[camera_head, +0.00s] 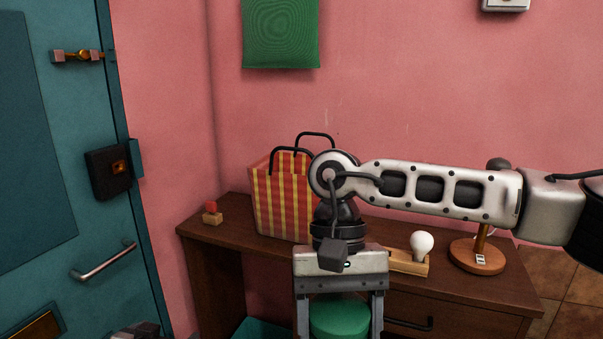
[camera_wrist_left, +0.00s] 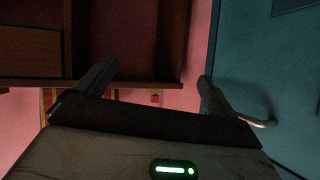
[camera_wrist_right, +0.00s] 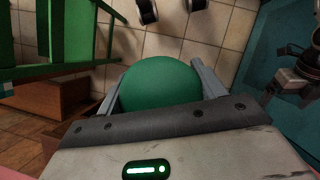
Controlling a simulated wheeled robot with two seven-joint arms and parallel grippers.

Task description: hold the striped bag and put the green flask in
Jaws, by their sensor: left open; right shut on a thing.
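The striped bag (camera_head: 283,205), red and yellow with black handles, stands upright on the left part of the desk, partly behind my right arm. My right gripper (camera_head: 340,312) points down in front of the desk. It is shut on the green flask (camera_head: 338,320), whose rounded green body also fills the space between the fingers in the right wrist view (camera_wrist_right: 160,84). My left gripper (camera_wrist_left: 153,88) is open and empty in its wrist view, apart from the bag, a strip of which (camera_wrist_left: 48,99) shows beyond one finger.
The brown desk (camera_head: 228,233) carries a small red-topped block (camera_head: 212,212), a white bulb (camera_head: 422,245) on a wooden holder, and a round-based wooden stand (camera_head: 477,256). A teal door (camera_head: 60,170) with a handle is at left. A pink wall stands behind the desk.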

